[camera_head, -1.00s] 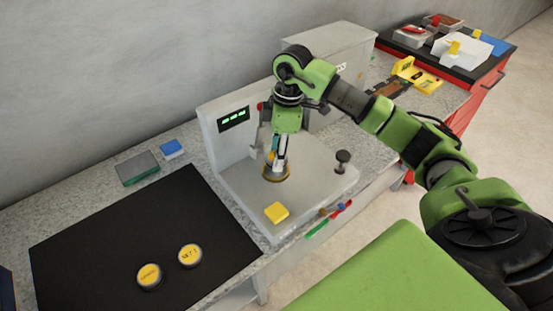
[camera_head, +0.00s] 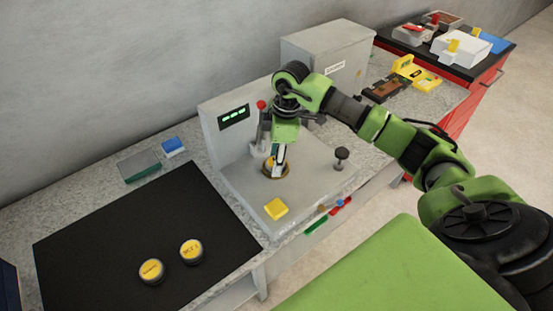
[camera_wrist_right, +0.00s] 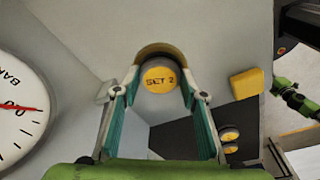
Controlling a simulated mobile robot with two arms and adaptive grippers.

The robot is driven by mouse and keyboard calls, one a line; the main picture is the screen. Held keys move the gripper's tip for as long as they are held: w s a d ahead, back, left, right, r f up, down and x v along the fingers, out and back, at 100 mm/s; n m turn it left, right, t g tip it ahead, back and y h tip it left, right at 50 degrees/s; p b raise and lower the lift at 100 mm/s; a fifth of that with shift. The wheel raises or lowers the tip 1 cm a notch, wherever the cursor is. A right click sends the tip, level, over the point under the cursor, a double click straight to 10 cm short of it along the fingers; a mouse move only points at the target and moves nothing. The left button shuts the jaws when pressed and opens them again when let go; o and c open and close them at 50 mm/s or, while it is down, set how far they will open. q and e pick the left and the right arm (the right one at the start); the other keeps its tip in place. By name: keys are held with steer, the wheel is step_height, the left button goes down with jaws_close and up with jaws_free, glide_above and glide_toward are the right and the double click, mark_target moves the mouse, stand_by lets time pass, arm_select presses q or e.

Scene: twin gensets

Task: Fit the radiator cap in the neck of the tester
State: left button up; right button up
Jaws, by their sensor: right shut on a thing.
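The radiator cap (camera_wrist_right: 160,79), grey with a yellow top marked SET 2, is between the fingers of my right gripper (camera_wrist_right: 159,95) in the right wrist view. The brass-coloured neck (camera_wrist_right: 153,49) of the tester shows as an arc around the cap's far side. I cannot tell whether the cap is fully seated. In the head view my right gripper (camera_head: 277,166) points down at the neck (camera_head: 264,171) on the grey tester (camera_head: 240,180), its fingers hiding most of the cap. My left gripper is not in view.
A black mat (camera_head: 110,240) at the left holds two yellow-topped caps (camera_head: 151,271) (camera_head: 191,252). A yellow block (camera_head: 276,209) sits on the tester's front and a black knob (camera_head: 342,153) at its right. A gauge (camera_wrist_right: 18,108) shows in the wrist view.

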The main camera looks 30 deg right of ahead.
steer(key=o, duration=1.2)
steer(key=shift+s+a+f, duration=0.1)
steer(key=shift+s+f, duration=0.2)
steer(key=shift+f, duration=0.35)
steer(key=shift+c, duration=0.2)
steer(key=shift+w+f, duration=0.1)
steer(key=shift+w, duration=0.05)
steer(key=shift+r, duration=0.4)
step_height(320, 180, up, 13)
steer(key=d+b, duration=0.1)
steer(key=shift+s+d, duration=0.2)
steer(key=shift+d, duration=0.05)
steer(key=shift+f, duration=0.15)
